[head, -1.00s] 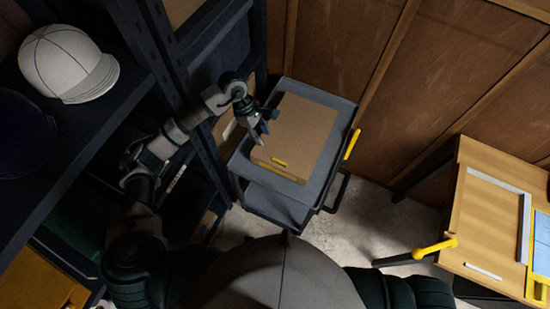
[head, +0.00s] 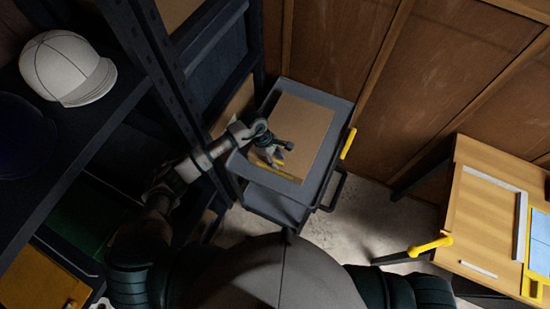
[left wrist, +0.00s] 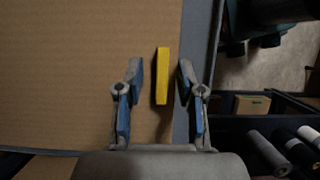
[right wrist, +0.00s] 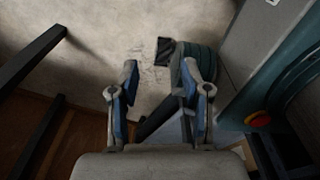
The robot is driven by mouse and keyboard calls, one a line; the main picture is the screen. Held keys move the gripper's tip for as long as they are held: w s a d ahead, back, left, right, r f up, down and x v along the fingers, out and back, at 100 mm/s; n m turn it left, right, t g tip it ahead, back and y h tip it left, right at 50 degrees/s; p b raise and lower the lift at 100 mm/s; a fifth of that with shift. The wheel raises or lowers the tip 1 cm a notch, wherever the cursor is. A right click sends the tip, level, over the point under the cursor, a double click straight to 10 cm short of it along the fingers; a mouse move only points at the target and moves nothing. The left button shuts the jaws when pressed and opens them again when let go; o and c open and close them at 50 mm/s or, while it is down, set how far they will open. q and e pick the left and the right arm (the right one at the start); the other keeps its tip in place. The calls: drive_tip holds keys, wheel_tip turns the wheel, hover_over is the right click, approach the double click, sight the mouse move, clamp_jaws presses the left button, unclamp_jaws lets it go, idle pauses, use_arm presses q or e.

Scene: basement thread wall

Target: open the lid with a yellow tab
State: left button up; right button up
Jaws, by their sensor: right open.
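A flat brown cardboard-coloured lid (head: 303,123) lies on top of a grey cart (head: 328,96). Its yellow tab (head: 278,161) is at the front edge, partly hidden by my left gripper in the head view. My left gripper (head: 276,158) is over that edge. In the left wrist view the yellow tab (left wrist: 162,76) stands between the two open fingertips (left wrist: 160,72), with a gap on each side. I cannot tell how far above the tab they are. My right gripper (right wrist: 158,78) is open and empty above the floor, outside the head view.
A dark shelf rack with a white cap (head: 66,66) stands on the left. A yellow handle (head: 348,143) is on the cart's right side. A wooden workbench (head: 485,215) stands at the right. Bare floor (head: 372,215) lies between cart and bench.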

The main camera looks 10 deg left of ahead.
use_arm(q)
drive_tip(key=shift+d, duration=0.35)
drive_tip(key=c, duration=0.4)
clamp_jaws()
drive_tip(key=shift+a, duration=0.65)
drive_tip(key=shift+a+r, duration=0.1)
drive_tip(key=shift+a, duration=0.3)
drive_tip(key=shift+r, duration=0.25)
drive_tip(key=w+d+r+b, duration=0.1)
drive_tip(key=w+r, duration=0.3)
drive_tip(key=r, duration=0.5)
drive_tip(key=w+d+r+g+b, duration=0.1)
drive_tip(key=w+d+r, duration=0.1)
drive_tip(key=r, duration=0.6)
drive_tip(key=shift+w+d+r, duration=0.4)
drive_tip(key=shift+w, duration=0.5)
drive_tip(key=shift+o, duration=2)
unclamp_jaws()
drive_tip(key=shift+a, duration=0.25)
drive_tip(key=v, duration=1.2)
drive_tip(key=shift+w, duration=0.2)
use_arm(e)
drive_tip(key=shift+s+d+f, duration=0.1)
drive_tip(key=shift+d+f, duration=0.05)
drive_tip(key=shift+f, duration=0.5)
drive_tip(key=shift+s+d+f, duration=0.1)
drive_tip(key=shift+f, duration=0.5)
